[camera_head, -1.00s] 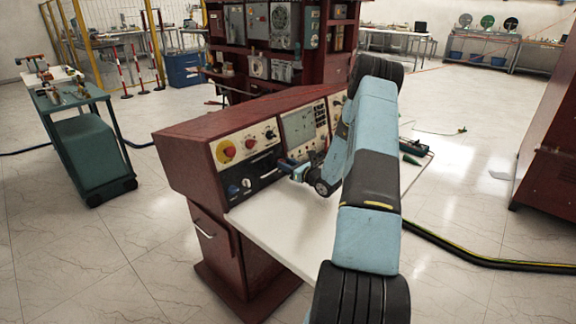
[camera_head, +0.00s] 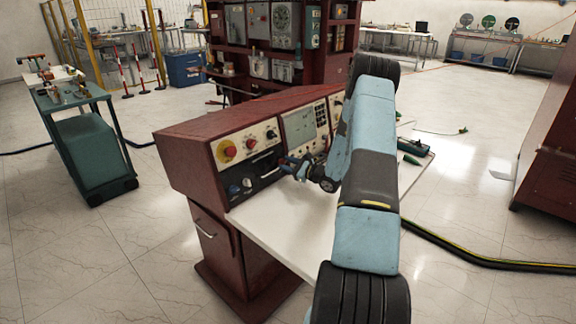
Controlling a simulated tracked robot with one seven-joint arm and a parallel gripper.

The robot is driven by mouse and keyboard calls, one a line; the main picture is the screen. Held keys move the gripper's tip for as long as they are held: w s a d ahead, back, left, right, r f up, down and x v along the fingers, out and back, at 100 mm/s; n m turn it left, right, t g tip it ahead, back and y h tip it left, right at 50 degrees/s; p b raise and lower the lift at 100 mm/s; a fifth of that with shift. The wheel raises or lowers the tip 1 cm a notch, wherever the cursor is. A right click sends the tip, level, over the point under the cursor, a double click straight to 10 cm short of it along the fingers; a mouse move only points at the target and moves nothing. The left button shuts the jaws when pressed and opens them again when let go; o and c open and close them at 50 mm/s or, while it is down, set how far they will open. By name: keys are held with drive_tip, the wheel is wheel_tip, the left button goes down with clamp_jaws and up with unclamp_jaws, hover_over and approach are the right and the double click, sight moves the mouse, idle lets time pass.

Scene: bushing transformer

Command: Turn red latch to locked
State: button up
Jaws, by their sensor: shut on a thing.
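A dark red control desk (camera_head: 180,160) stands in the middle with a sloped front of cream and black panels. My gripper (camera_head: 284,161) is at the right end of the lower black panel (camera_head: 262,174). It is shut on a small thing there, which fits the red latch. The latch itself is hidden by the fingers or too small to make out, so its angle cannot be told. My blue arm comes in from the lower right and covers the right part of the panel.
A red knob on a yellow plate (camera_head: 227,150) and a smaller red knob (camera_head: 250,144) sit left of my gripper. A white desktop (camera_head: 275,230) lies below. A green cart (camera_head: 85,150) stands at left. A thick cable (camera_head: 480,262) crosses the floor at right.

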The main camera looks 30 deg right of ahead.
drive_tip(key=n, duration=0.3)
drive_tip(key=n+g, duration=0.1)
drive_tip(key=n, duration=0.3)
drive_tip(key=shift+g+y, duration=0.3)
drive_tip(key=shift+y, duration=0.1)
drive_tip(key=n+g, duration=0.1)
drive_tip(key=n, duration=0.5)
drive_tip(key=shift+s+f, duration=0.1)
drive_tip(key=shift+f, duration=0.1)
drive_tip(key=o, duration=0.8)
drive_tip(key=shift+c, duration=0.2)
drive_tip(key=shift+s+d+r, duration=0.25)
drive_tip(key=shift+s, duration=0.05)
drive_tip(key=v, duration=1.2)
drive_tip(key=shift+s+d+r, duration=0.15)
drive_tip(key=shift+s+r, duration=0.05)
drive_tip(key=shift+s, duration=0.15)
